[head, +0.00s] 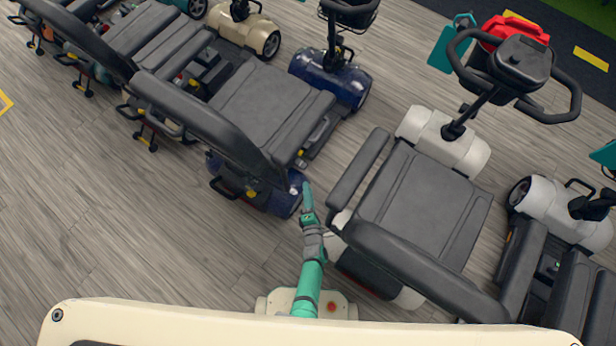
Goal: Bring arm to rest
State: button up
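My arm reaches up from the bottom middle of the head view, green with grey joints. My gripper (307,188) is at its far end, small and dark against the blue rear body (287,197) of a scooter. It lies in the gap between that scooter and the white scooter (440,140) to its right. Its fingers are too small and overlapped to show whether they are open or shut. I see nothing clearly held.
Scooters with grey seats (268,105) stand close on the left and right of my arm. A red basket (515,30) and a teal tag (450,45) are by the white scooter's handlebar. Bare wood-look floor (110,220) lies to the left.

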jog(key=shift+a, duration=0.2)
dwell(0.3)
jog(key=shift+s, duration=0.1)
jog(key=s+r+m+h, duration=0.2)
jog(key=s+r+m, duration=1.1)
jog(key=s+r, duration=0.45)
jog(key=s+d+r+m, duration=0.1)
jog(key=s+r+m, duration=0.3)
jog(key=r, duration=0.7)
jog(key=s+d+r+m, duration=0.2)
jog(key=s+r+m, duration=0.2)
jog(key=r, duration=0.7)
jog(key=shift+r+m+h, duration=0.35)
jog(key=shift+m+h, duration=0.05)
jog(key=shift+m, duration=0.4)
